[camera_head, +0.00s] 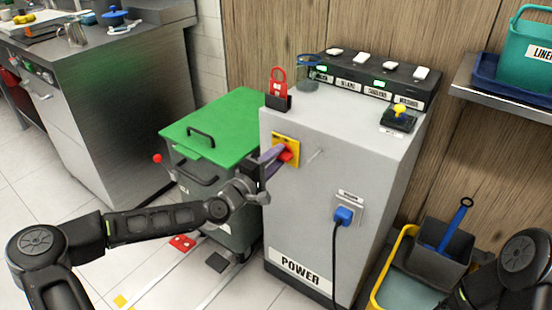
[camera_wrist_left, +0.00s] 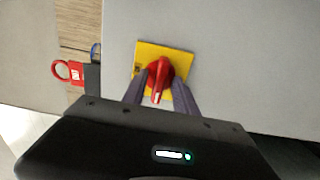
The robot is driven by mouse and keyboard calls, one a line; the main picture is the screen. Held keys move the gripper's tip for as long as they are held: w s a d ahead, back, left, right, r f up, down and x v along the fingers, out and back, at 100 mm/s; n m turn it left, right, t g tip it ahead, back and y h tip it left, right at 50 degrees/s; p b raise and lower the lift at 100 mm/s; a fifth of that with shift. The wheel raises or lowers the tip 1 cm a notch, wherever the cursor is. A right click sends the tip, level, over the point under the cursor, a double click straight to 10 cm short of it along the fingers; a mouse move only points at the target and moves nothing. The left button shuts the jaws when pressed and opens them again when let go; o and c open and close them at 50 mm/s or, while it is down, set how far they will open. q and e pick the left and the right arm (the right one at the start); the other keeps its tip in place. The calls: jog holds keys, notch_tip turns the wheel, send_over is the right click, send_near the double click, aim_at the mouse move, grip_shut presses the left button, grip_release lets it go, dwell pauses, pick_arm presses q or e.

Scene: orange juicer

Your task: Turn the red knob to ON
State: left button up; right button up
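The red knob (camera_head: 287,155) sits on a yellow plate (camera_head: 292,141) on the front of the grey power cabinet (camera_head: 305,210). In the left wrist view the knob (camera_wrist_left: 160,72) has its handle, with a white mark, pointing to the bottom of the picture. My left gripper (camera_head: 270,158) is at the knob. Its two fingers (camera_wrist_left: 160,88) stand on either side of the handle, with small gaps showing, so it looks open around it. I cannot tell whether a finger touches the knob. ON lettering is not readable. My right gripper is not in view.
A red padlock (camera_head: 278,82) and a switch panel (camera_head: 370,78) are on the cabinet top. A blue plug (camera_head: 343,216) with a cable is lower right of the knob. A green-lidded bin (camera_head: 225,120) stands close on the left. A yellow bucket (camera_head: 393,275) stands right.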

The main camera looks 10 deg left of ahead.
pick_arm(q)
grip_shut()
jog(key=shift+m, duration=0.3)
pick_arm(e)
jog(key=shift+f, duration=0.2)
pick_arm(q)
jog(key=m+b, duration=0.2)
jog(key=m, duration=0.2)
jog(key=shift+f, duration=0.1)
jog(key=m+b, duration=0.2)
jog(key=m, duration=0.3)
jog(key=shift+m+b, duration=3.15)
jog(key=shift+m, duration=1.05)
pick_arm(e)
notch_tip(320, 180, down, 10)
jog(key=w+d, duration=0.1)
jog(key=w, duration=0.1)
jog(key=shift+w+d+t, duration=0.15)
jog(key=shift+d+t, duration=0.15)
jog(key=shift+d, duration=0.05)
